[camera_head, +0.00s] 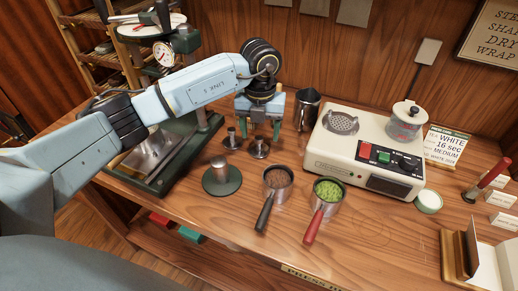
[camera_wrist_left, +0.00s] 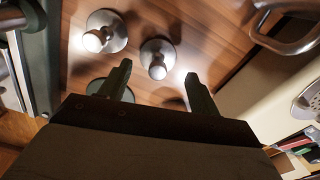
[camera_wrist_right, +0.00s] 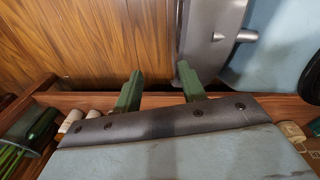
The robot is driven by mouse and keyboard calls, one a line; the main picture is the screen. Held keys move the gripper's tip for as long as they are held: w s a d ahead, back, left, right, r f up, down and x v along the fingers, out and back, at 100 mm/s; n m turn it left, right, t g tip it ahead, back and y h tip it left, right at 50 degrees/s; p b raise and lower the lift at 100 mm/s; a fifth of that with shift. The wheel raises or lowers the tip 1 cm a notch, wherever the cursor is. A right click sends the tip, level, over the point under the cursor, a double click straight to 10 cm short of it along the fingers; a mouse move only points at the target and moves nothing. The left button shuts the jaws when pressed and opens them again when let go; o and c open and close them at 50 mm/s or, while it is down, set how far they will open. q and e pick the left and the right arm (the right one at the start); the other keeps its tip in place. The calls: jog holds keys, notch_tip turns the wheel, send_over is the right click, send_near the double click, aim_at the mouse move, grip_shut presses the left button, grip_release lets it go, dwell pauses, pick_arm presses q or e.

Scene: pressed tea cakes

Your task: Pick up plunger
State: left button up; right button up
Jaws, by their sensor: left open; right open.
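Two small metal plunger-like pieces with round flanged bases stand upright on the wooden table: one (camera_head: 232,139) at the left and one (camera_head: 259,149) at the right. My left gripper (camera_head: 260,127) is open, pointing down just above and behind the right one. In the left wrist view, the right piece (camera_wrist_left: 158,58) lies beyond the gap between the open fingers (camera_wrist_left: 158,82), and the other (camera_wrist_left: 104,34) is to its left. Nothing is between the fingers. I cannot tell which piece is the plunger. My right gripper (camera_wrist_right: 158,84) is open and empty, outside the head view.
A green press (camera_head: 160,160) with a dial stands left. A metal cylinder on a green disc (camera_head: 221,182), two handled cups (camera_head: 277,182) (camera_head: 327,192) and a metal pitcher (camera_head: 307,108) surround the pieces. A cream machine (camera_head: 365,150) stands right.

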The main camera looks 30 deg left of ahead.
aim_at(259, 137)
pick_arm(q)
notch_tip(259, 137, down, 4)
jog(key=shift+s+a+f, duration=0.1)
jog(key=shift+s+f, duration=0.05)
jog(key=shift+f, duration=0.05)
jog(key=shift+r, duration=0.1)
jog(key=c, duration=0.8)
